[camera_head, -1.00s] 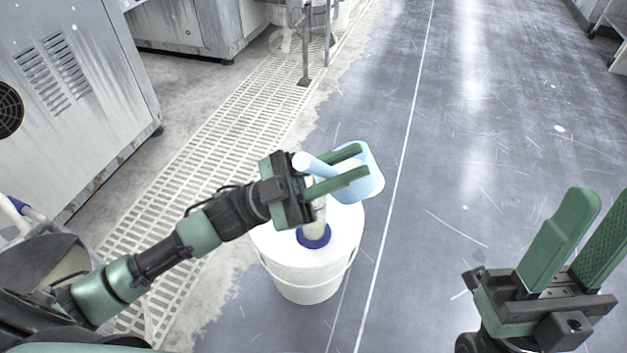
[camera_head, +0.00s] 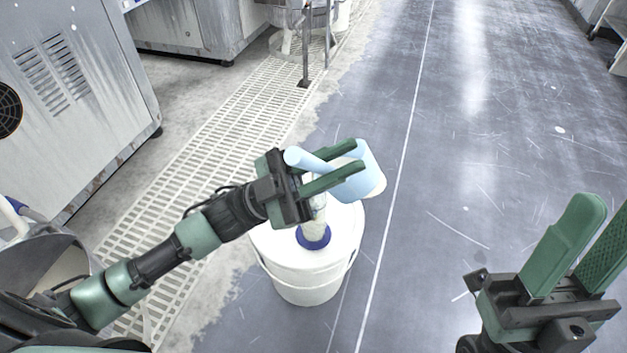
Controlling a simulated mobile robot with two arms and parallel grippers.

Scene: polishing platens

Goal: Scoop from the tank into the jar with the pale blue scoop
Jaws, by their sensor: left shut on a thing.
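The pale blue scoop (camera_head: 358,172) is in my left gripper (camera_head: 352,163), whose green fingers are shut on its handle. The scoop's bowl hangs tilted beyond the fingertips, with something whitish at its lower right lip. A jar (camera_head: 316,226), pale with a blue base, stands on a white bucket (camera_head: 300,270) below the gripper. The gripper and scoop hide the jar's upper part and mouth. A grey open container (camera_head: 48,258) at the lower left may be the tank; my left arm partly covers it. My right gripper (camera_head: 592,222) is open and empty at the lower right.
A grey machine cabinet (camera_head: 80,90) stands at the left, with another (camera_head: 190,28) behind. A pale floor grating (camera_head: 240,130) runs diagonally beside the bucket. The grey floor (camera_head: 480,150) to the right is clear.

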